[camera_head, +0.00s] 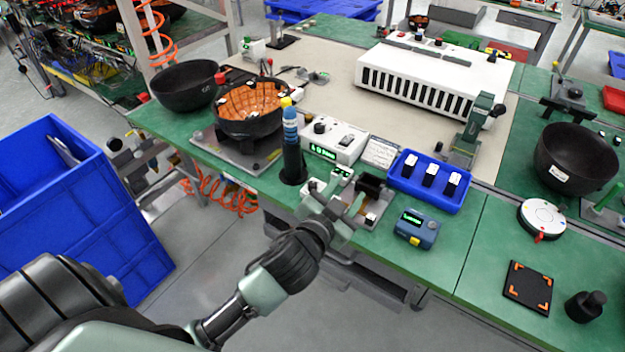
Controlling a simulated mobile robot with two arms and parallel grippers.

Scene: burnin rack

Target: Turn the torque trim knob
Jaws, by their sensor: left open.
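A white box (340,143) with a green display stands near the table's front edge, with a round black knob (320,128) on its top. I cannot read any label, so I cannot tell for sure that this is the torque trim knob. My left gripper (341,197) is open at the table's front edge, nearer to me than the white box and apart from its black knob. Its fingers are beside a small fixture with a black block (371,187) and partly cover it. I see nothing between the fingers. My right gripper is not in view.
A dark upright tool with a blue top (291,140) stands left of the white box. A blue tray (408,185) with several small parts lies right. A blue meter (417,229) is at the front edge. A black bowl (255,122) stands left.

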